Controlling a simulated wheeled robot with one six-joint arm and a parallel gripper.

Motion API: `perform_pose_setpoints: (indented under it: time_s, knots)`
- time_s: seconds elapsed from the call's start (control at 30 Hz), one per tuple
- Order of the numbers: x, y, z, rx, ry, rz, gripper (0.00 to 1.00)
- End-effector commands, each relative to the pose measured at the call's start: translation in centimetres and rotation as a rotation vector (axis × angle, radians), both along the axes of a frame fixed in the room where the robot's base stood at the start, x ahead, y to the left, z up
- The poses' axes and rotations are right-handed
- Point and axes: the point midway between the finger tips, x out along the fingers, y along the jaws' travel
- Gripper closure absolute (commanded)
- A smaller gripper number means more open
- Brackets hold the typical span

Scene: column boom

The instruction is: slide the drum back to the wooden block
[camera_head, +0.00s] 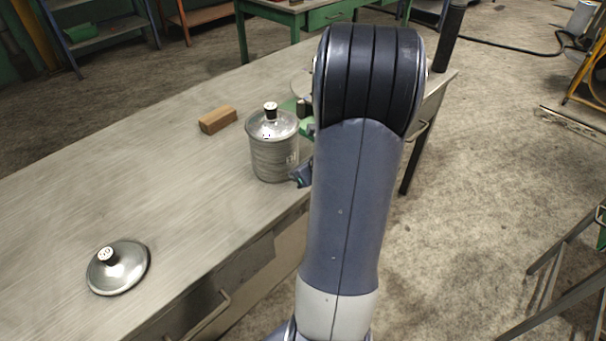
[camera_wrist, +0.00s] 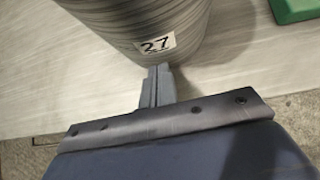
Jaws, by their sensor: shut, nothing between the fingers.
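The drum (camera_head: 274,158) is a grey ribbed cylinder with a shiny lid and a black knob. It stands upright on the workbench, near the bench's right edge. The wooden block (camera_head: 217,120) lies on the bench to the left of and behind the drum, with a gap between them. In the wrist view the drum (camera_wrist: 130,22) fills the top, with a "27" label facing my gripper. My gripper (camera_wrist: 159,72) is shut and empty, its fingertips at the drum's lower side; I cannot tell whether they touch. In the head view my arm hides most of the gripper (camera_head: 301,175).
A loose round lid (camera_head: 120,270) with a knob lies on the near left of the workbench (camera_head: 180,200). A green item (camera_wrist: 295,9) lies right of the drum in the wrist view. The bench left of the drum is mostly clear. A green table (camera_head: 320,15) stands behind.

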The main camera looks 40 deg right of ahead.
Motion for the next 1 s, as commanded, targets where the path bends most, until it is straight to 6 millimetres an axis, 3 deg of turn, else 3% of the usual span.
perform_pose_setpoints:
  time_s: [0.37,0.47,1.0]
  knots:
    - [0.7,0.1,0.0,-0.001,0.001,0.002,1.00]
    - [2.5,0.3,0.1,-0.001,0.000,0.007,1.00]
    - [17.1,2.0,0.4,0.000,0.001,0.006,1.00]
